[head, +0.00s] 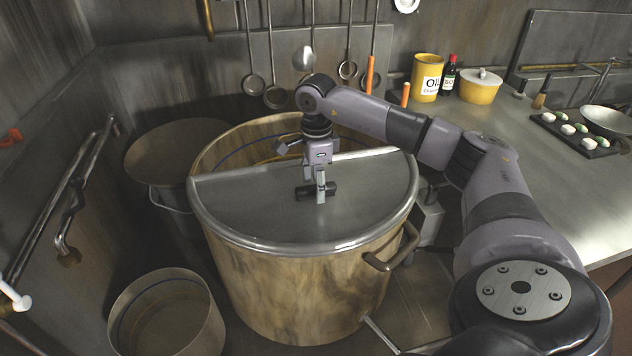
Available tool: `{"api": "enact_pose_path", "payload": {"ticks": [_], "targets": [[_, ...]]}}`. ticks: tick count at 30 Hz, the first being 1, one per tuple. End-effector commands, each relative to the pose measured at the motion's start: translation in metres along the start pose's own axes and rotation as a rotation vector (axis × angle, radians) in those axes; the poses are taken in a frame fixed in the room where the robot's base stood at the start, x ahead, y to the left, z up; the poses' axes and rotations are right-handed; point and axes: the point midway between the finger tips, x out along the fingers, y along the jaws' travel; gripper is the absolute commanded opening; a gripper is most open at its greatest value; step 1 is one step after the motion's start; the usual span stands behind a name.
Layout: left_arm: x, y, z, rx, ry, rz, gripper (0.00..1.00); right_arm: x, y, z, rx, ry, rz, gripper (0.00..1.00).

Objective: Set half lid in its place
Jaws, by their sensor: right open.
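The half lid (265,205) is a grey metal half disc with a raised straight edge. It lies on the near half of the large pot (290,285), its curved edge along the pot's rim. The far half of the pot is open. A dark handle (305,193) stands near the middle of the lid. My right gripper (320,192) points down at the handle and is open; its fingers overlap the handle in the picture, and I cannot tell whether they touch it. My left gripper is not in view.
A smaller empty pot (165,318) stands at the front left, and a covered bin (175,155) behind the large pot. Ladles (275,95) hang on the back wall. The counter (520,165) at right holds an oil can (427,78), a yellow pot (480,90) and a dark tray (575,136).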

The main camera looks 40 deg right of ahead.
Motion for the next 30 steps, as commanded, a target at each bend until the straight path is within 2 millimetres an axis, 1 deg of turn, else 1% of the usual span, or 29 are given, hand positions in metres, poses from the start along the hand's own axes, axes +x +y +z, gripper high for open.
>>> {"api": "enact_pose_path", "payload": {"ticks": [6, 10, 30], "targets": [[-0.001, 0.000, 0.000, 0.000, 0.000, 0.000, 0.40, -0.002, -0.001, 0.000, 0.000, -0.001, -0.002, 0.57], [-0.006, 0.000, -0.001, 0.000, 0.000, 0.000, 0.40, -0.008, -0.001, 0.000, 0.000, -0.002, -0.003, 0.57], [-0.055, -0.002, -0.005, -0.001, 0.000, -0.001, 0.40, -0.076, -0.002, 0.000, 0.000, -0.002, -0.003, 0.57]]}}
